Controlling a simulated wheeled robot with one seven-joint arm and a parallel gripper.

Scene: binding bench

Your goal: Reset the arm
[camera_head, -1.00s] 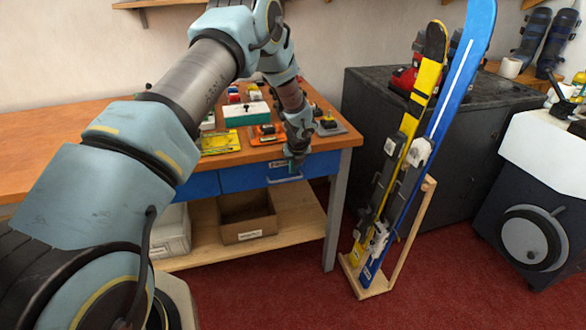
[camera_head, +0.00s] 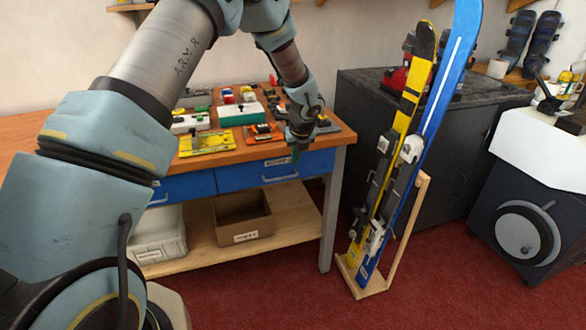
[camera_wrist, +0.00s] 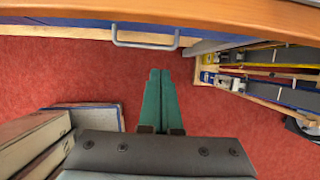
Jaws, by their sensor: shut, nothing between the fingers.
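My gripper (camera_head: 296,152) hangs in front of the workbench's right end, fingers pointing down, close to the blue drawer (camera_head: 262,172). In the wrist view its two green fingers (camera_wrist: 160,100) lie side by side, shut and empty, above the red carpet. The drawer's handle (camera_wrist: 146,46) shows beyond the fingertips, apart from them. My arm reaches across the left and top of the head view and hides part of the bench.
The wooden workbench (camera_head: 32,125) holds a yellow plate (camera_head: 207,143), a green-and-white box (camera_head: 239,114) and other small items. A cardboard box (camera_head: 240,232) sits on its lower shelf. Yellow skis (camera_head: 397,130) and blue skis (camera_head: 440,90) stand right of the bench. Red carpet lies open in front.

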